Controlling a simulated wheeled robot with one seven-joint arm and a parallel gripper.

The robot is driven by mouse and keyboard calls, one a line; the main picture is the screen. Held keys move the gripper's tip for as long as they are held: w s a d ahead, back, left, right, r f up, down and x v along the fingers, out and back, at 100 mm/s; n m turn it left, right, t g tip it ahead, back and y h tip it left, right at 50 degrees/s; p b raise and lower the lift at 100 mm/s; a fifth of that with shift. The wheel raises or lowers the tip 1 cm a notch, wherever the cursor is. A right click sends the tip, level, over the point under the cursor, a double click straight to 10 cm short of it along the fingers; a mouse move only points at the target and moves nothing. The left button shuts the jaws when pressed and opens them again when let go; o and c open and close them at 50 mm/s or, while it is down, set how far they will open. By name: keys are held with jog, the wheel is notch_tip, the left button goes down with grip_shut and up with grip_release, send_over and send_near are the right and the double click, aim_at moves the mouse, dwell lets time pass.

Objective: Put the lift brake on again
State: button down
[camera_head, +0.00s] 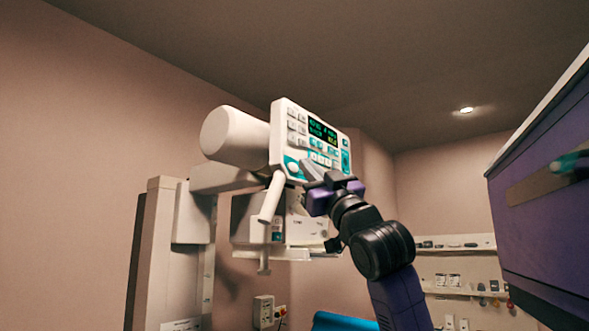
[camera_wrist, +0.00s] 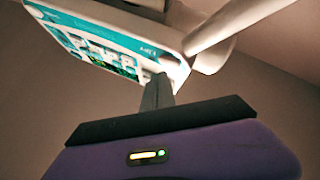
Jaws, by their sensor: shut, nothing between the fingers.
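A white control panel (camera_head: 283,135) with a lit dark display, rows of keys and teal areas faces me on the front of the X-ray tube head (camera_head: 233,137). A white handle (camera_head: 269,200) slants down below the panel's lower left. My gripper (camera_head: 309,173) is shut and empty, its fingertips at the panel's lower part, close to the bottom controls. In the wrist view the shut fingers (camera_wrist: 157,92) overlap the panel (camera_wrist: 105,42) near one corner; I cannot tell whether they touch it. The labels are too small to read, so I cannot tell which control is the lift brake.
A white column (camera_head: 165,255) carries the tube head on the left. A white collimator box (camera_head: 292,229) hangs below the panel, near my arm. A large purple-sided body (camera_head: 540,220) fills the right edge. Shelves (camera_head: 455,243) with small items line the back wall.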

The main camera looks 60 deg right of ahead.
jog(key=shift+s, duration=0.1)
jog(key=shift+s+a, duration=0.2)
jog(key=shift+s, duration=0.6)
jog(key=shift+s+a, duration=0.2)
jog(key=shift+s, duration=0.65)
jog(key=shift+s+a, duration=0.2)
jog(key=shift+s, duration=0.6)
